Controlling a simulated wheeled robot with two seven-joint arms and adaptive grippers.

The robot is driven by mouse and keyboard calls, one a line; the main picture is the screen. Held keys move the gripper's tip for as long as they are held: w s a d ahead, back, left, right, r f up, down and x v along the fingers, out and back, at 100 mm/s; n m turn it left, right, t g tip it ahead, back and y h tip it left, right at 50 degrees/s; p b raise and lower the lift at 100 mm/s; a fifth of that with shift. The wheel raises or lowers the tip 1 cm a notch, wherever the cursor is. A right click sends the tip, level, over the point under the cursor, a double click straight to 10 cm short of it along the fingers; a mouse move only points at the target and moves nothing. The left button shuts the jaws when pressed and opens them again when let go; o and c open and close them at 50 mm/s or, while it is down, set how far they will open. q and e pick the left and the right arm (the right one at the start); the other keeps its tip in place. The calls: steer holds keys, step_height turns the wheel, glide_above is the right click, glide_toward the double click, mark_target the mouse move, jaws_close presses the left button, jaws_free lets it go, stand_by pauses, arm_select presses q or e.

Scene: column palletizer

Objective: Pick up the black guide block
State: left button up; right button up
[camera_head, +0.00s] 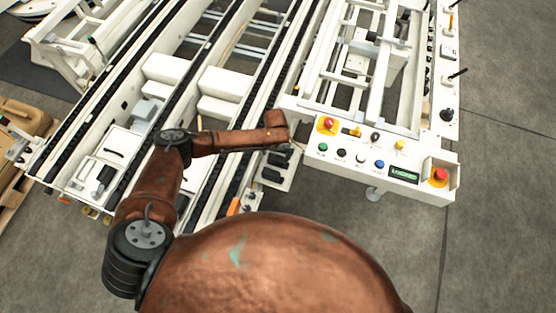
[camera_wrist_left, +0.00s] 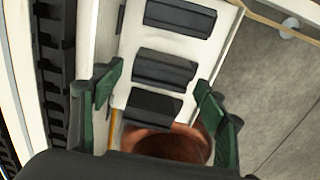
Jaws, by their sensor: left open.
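Several black blocks sit in a row on a white panel (camera_wrist_left: 228,22). In the left wrist view the nearest black guide block (camera_wrist_left: 152,109) lies between the fingers of my left gripper (camera_wrist_left: 158,95), which is open with green pads on both sides. A middle block (camera_wrist_left: 163,68) and a far block (camera_wrist_left: 180,17) lie beyond it. I cannot tell whether the fingers touch the nearest block. In the head view the row of blocks (camera_head: 271,174) shows beside the conveyor, below my left wrist, and the gripper there is mostly hidden by the arm. My right gripper is not in view.
A white control panel (camera_head: 345,170) with coloured buttons and a red stop knob stands right of the blocks. White conveyor rails with black chains (camera_head: 75,105) run to the left. Grey floor (camera_head: 500,200) at the right is clear.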

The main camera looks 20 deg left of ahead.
mark_target(276, 158)
arm_select(q)
step_height(276, 158, down, 5)
steer(key=shift+s+d+r+b, duration=0.1)
steer(key=shift+s+r+b, duration=0.1)
steer(key=shift+b, duration=0.5)
steer(key=shift+w+f, duration=0.15)
steer(key=shift+f, duration=0.2)
steer(key=shift+r, duration=0.1)
steer(key=shift+c, duration=0.2)
steer(key=c, duration=0.9)
steer(key=shift+c, duration=0.2)
